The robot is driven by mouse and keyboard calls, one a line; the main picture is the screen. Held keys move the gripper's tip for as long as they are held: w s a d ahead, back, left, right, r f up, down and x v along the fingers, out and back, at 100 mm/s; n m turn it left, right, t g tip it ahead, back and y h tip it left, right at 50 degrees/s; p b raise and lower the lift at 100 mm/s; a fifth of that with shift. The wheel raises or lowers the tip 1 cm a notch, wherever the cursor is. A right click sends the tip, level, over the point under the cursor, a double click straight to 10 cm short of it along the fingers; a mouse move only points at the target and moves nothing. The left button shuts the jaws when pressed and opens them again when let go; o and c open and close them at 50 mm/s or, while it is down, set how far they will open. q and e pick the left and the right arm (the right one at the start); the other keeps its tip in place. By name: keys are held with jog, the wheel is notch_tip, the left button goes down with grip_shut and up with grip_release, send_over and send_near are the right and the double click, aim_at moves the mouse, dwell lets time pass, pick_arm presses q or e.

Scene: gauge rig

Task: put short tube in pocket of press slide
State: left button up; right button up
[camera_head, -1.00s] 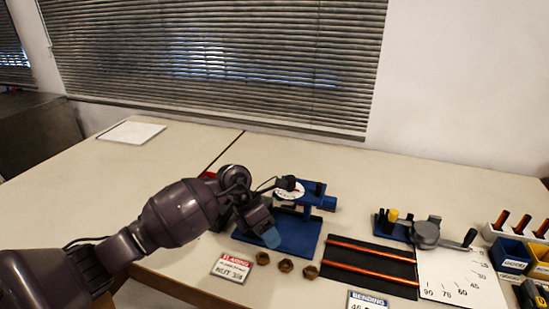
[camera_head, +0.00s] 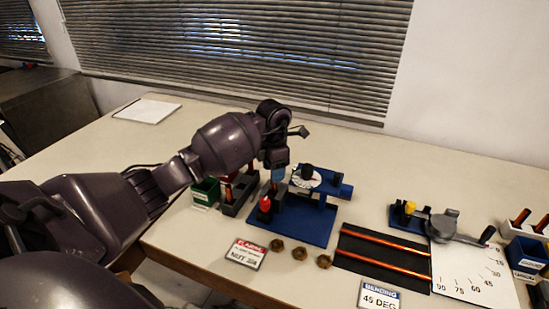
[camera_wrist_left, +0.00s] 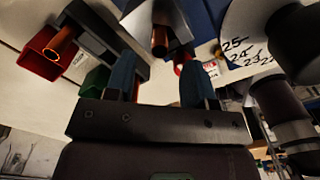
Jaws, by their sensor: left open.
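The press stands on a blue base (camera_head: 308,224) with a white dial (camera_head: 300,184) and a red-topped post (camera_head: 265,203). My left gripper (camera_head: 277,176) is open, pointing down with blue fingertips just left of the dial. In the left wrist view my open fingers (camera_wrist_left: 158,84) have a copper tube (camera_wrist_left: 160,40) beyond the gap, apart from both fingers. The tube's end sits by a grey block; whether this is the slide's pocket I cannot tell. My right gripper is not in view.
A grey rack (camera_head: 236,206) and a green bin (camera_head: 204,194) stand left of the press. Several brass nuts lie in front. Long copper rods rest on a black mat (camera_head: 350,250). A bending tool (camera_head: 442,226) stands to the right. The table behind the press is clear.

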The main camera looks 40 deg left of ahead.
aim_at(274, 192)
pick_arm(q)
jog(key=shift+f, duration=2.65)
jog(key=shift+c, duration=0.6)
grip_shut()
jog(key=shift+s, duration=0.15)
jog(key=shift+o, duration=0.6)
grip_release()
